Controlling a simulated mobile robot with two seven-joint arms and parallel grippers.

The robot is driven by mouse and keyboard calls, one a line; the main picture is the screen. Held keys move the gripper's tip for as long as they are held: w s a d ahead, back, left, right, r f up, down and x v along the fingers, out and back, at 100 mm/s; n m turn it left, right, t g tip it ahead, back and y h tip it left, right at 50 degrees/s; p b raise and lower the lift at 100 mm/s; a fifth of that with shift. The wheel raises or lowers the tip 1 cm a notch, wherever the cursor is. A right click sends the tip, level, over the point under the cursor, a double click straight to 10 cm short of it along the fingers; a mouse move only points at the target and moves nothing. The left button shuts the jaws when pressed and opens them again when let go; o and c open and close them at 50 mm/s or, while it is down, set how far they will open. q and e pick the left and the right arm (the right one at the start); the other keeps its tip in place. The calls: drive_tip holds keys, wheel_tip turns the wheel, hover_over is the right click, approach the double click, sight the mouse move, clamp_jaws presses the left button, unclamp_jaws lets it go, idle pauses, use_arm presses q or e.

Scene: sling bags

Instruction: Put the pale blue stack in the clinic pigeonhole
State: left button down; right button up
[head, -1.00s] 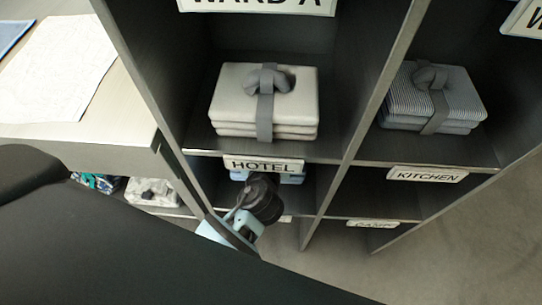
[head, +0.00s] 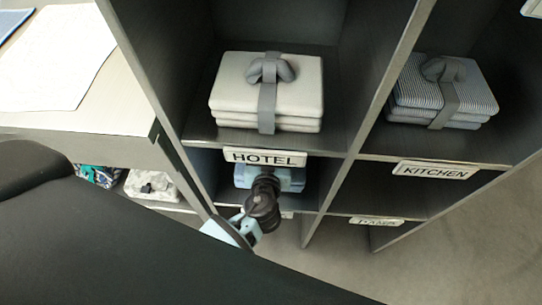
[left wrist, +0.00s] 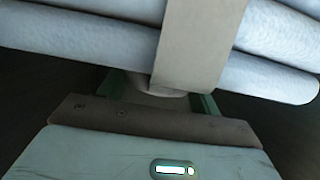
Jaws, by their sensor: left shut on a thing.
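The pale blue stack (head: 294,183) is in the opening below the HOTEL label, partly hidden by that label and by my gripper. In the left wrist view the stack (left wrist: 80,32) fills the top, with several folded layers and a grey band (left wrist: 190,45). My left gripper (head: 265,180) is at the front of that opening, shut on the stack; its fingers (left wrist: 162,88) meet it at the band. A label below the opening shows only as a white sliver (head: 287,215), and I cannot read it. My right gripper is not in view.
A white stack (head: 230,85) sits above the HOTEL label (head: 265,158). A striped stack (head: 415,88) sits above the KITCHEN label (head: 435,171). A counter with paper (head: 60,60) stands at left, with patterned bundles (head: 150,187) below. Open floor (head: 470,250) lies at lower right.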

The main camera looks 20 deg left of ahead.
use_arm(q)
drive_tip(key=shift+f, duration=0.85)
drive_tip(key=shift+f, duration=0.1)
drive_tip(key=shift+f+b, duration=0.1)
drive_tip(key=shift+b, duration=0.3)
drive_tip(key=shift+c, duration=1.6)
unclamp_jaws()
